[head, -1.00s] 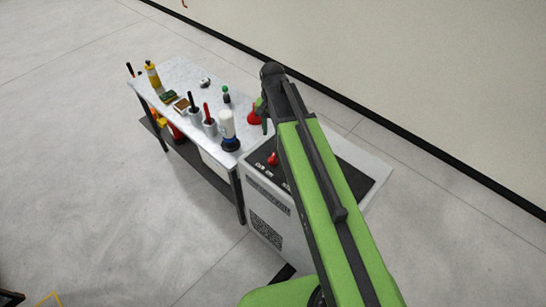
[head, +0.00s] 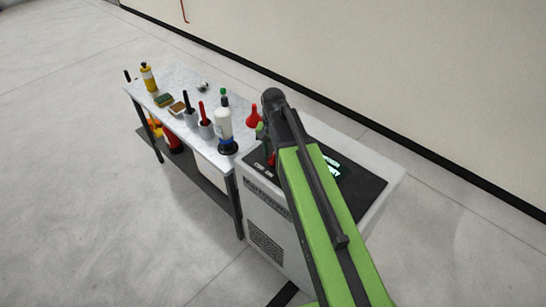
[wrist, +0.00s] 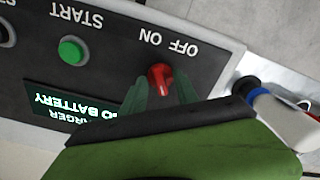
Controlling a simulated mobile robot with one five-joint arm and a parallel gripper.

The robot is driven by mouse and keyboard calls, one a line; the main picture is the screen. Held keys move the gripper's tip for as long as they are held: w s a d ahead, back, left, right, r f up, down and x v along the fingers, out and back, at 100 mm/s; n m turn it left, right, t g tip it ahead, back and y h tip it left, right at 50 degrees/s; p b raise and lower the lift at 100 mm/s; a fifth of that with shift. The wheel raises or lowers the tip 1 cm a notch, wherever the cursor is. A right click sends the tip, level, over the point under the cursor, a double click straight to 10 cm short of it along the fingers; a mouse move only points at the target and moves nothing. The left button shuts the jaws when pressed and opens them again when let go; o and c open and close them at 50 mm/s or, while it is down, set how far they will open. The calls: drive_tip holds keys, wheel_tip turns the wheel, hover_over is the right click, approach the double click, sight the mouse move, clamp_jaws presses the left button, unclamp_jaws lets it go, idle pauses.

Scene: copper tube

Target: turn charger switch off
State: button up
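The charger (head: 375,195) is a pale cabinet with a dark sloped top panel, partly behind my arm in the head view. Its red switch knob (wrist: 161,75) shows in the wrist view, with the OFF and ON labels (wrist: 168,42) inverted just above it. I cannot tell for sure which label the knob points to. My gripper (wrist: 159,88) is open, its two green fingers apart at the left and right of the knob. I cannot tell whether they touch it. In the head view, my gripper (head: 262,135) is over the panel's left part, and my arm hides much of the panel.
A green START button (wrist: 71,50) and a lit screen (wrist: 70,108) reading NO BATTERY share the panel. A workbench (head: 215,150) adjoins the charger at left. A white bottle (head: 224,128) and a red funnel (head: 253,115) stand near. Open floor lies left.

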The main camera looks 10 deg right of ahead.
clamp_jaws()
drive_tip(key=shift+n, duration=0.3)
drive_tip(key=n, duration=0.5)
drive_tip(key=shift+n, duration=0.3)
drive_tip(key=n, duration=0.5)
drive_tip(key=shift+n, duration=0.3)
idle(0.5)
unclamp_jaws()
